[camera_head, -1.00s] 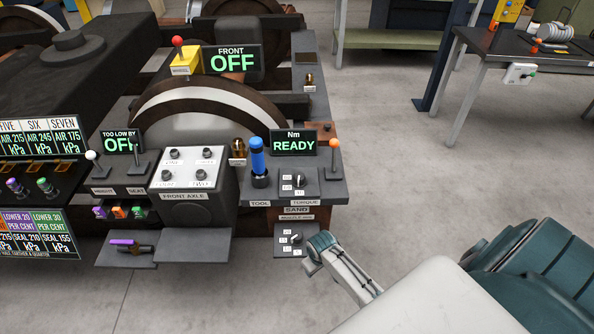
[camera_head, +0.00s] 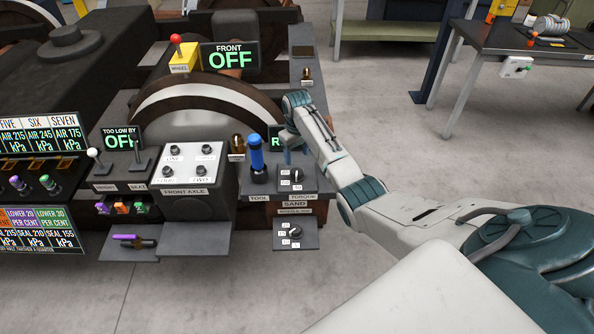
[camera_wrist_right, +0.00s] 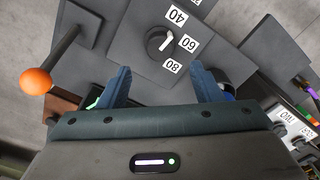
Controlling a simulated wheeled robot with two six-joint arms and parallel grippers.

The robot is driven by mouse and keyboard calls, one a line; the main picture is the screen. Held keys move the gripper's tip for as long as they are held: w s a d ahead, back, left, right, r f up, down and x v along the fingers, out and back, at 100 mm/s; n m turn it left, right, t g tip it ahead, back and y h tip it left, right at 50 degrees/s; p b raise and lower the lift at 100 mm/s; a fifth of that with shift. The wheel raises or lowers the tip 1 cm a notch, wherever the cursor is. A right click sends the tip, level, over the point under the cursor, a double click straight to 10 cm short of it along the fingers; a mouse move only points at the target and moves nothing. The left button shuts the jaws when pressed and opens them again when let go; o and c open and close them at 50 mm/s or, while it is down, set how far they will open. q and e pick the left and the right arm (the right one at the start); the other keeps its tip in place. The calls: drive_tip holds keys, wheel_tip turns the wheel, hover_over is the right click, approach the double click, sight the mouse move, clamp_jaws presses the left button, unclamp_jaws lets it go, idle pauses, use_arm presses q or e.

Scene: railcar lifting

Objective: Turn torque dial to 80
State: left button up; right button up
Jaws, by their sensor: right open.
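The torque dial (camera_head: 297,177) is a dark knob on a grey panel above the TORQUE label. In the right wrist view the dial (camera_wrist_right: 158,41) has a white pointer mark, with labels 40, 60 and 80 around its right side. The mark slants up and right, seemingly between 40 and 60. My right gripper (camera_head: 295,150) is just above the dial panel. In the wrist view its two blue fingers (camera_wrist_right: 160,72) are open and apart, empty, with the dial beyond the gap. I see no contact. My left gripper is not in view.
A blue tool handle (camera_head: 257,157) stands left of the dial. The Nm display (camera_head: 277,137) is mostly hidden by my right arm. The orange-knobbed lever (camera_wrist_right: 36,81) stands left in the wrist view.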

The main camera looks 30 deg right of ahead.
sight(297, 171)
wheel_tip(297, 171, down, 9)
drive_tip(key=shift+r, duration=0.1)
idle(0.3)
drive_tip(key=c, duration=1)
